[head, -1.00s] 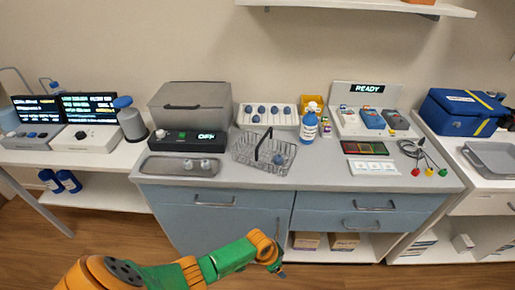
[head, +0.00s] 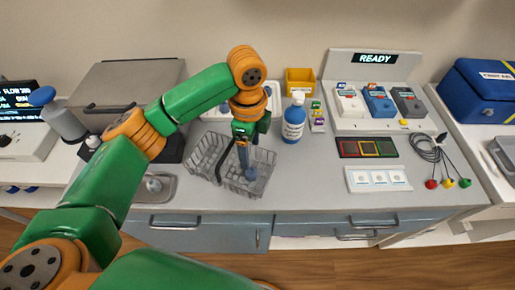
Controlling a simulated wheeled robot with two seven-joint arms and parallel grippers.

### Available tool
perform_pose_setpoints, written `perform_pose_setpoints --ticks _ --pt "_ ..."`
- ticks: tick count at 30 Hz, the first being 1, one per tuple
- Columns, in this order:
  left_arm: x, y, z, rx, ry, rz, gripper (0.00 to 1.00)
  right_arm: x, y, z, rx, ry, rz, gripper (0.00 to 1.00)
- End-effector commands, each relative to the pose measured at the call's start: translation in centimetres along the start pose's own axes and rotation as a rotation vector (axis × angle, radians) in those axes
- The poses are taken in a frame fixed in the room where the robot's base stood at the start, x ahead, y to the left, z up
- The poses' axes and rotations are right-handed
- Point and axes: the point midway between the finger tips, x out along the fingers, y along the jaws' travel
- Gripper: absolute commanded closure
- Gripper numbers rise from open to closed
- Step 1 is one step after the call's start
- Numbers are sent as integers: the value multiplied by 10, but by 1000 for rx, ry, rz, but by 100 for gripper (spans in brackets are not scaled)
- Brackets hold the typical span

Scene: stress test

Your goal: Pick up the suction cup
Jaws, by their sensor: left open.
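A small blue rounded thing (head: 250,174), which looks like the suction cup, lies inside the wire basket (head: 205,160) on the grey counter. My left gripper (head: 244,168) points down over the basket, its fingers just above or at the blue thing. It is open; I cannot tell whether it touches the thing, and the fingers partly cover it. My right gripper is not in view.
A blue bottle (head: 293,121) and a yellow bin (head: 300,81) stand behind the basket to the right. A white rack (head: 205,112) is partly behind my arm. Cables with coloured ends (head: 431,155) lie at the right.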

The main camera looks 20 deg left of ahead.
Motion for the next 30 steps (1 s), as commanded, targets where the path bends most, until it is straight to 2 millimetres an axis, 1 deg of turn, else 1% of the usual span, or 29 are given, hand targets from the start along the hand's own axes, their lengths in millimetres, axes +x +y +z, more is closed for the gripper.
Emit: perform_pose_setpoints --ticks 2,5,10,12,13,15,20,21,23,24,26,27,29,30 --pt "3 0 1 0 -2 3 23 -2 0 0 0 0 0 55" --pt "16 1 0 0 -3 6 23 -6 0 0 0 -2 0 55" --pt "47 6 -4 0 -2 6 23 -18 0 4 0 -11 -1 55" --pt "61 5 -4 -2 -2 4 23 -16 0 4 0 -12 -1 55" --pt "65 5 -4 -1 -2 3 23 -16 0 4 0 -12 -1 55" --pt "70 5 -4 0 -1 1 23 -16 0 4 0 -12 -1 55" --pt "71 5 -4 0 -1 -1 23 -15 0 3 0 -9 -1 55" --pt "70 4 -4 0 -1 -1 29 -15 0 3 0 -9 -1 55" --pt "70 4 -4 0 -1 -1 45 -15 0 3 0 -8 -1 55" --pt "70 4 -4 0 -1 -1 56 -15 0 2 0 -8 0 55" --pt "70 4 -4 0 -1 -1 72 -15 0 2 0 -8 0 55" --pt "70 4 -4 0 -1 0 83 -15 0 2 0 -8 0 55" --pt "70 4 -4 0 -1 0 99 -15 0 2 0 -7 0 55" --pt "70 4 -4 0 -1 0 100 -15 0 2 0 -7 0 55"
